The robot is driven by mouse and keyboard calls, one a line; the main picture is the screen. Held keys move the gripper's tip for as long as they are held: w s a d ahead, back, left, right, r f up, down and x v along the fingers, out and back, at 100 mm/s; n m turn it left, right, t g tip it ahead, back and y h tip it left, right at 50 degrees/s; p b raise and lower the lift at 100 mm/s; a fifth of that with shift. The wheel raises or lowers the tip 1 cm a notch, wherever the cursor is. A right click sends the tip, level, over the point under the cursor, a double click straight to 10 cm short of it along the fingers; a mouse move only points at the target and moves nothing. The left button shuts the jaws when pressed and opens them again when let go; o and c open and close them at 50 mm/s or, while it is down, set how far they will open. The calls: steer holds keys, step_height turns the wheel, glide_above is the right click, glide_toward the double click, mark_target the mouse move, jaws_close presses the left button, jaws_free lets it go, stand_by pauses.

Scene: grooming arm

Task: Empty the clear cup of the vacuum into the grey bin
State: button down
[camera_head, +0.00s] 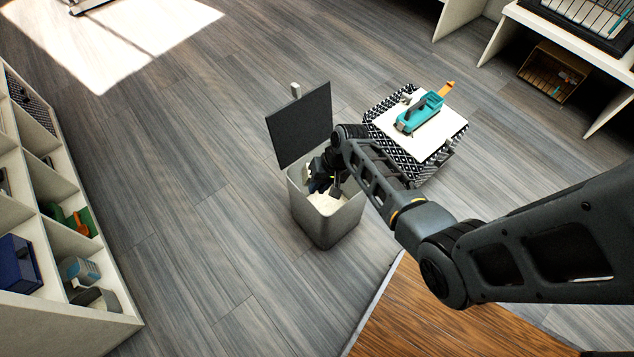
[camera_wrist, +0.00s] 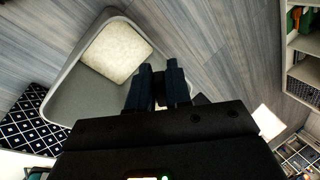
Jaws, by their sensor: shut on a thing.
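The grey bin (camera_head: 327,228) stands open on the floor, its dark lid (camera_head: 300,125) raised at the back. In the wrist view the bin's wall (camera_wrist: 72,98) surrounds a pale patch at the bottom. My gripper (camera_head: 330,188) is at the bin's mouth, pointing down; its fingers (camera_wrist: 159,84) also show in the wrist view, close together. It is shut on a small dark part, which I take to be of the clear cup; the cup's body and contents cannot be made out. The teal vacuum (camera_head: 420,113), with an orange end, lies on the white top beyond the bin.
A patterned ottoman (camera_head: 432,172) with a white top stands close behind and right of the bin. White shelving (camera_head: 72,240) lines the left side. A wooden surface (camera_head: 440,318) is at the front. Floor left of the bin is clear.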

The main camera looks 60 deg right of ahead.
stand_by(0.7)
steer(key=shift+f+t+y+b, duration=0.1)
steer(key=shift+t+y+b, duration=0.25)
steer(key=shift+t+y, duration=0.15)
stand_by(0.3)
steer(key=shift+t, duration=0.3)
steer(key=shift+t+y+b, duration=0.4)
steer(key=shift+y+b, duration=0.2)
steer(key=shift+b, duration=0.1)
steer(key=shift+a, duration=0.1)
stand_by(0.3)
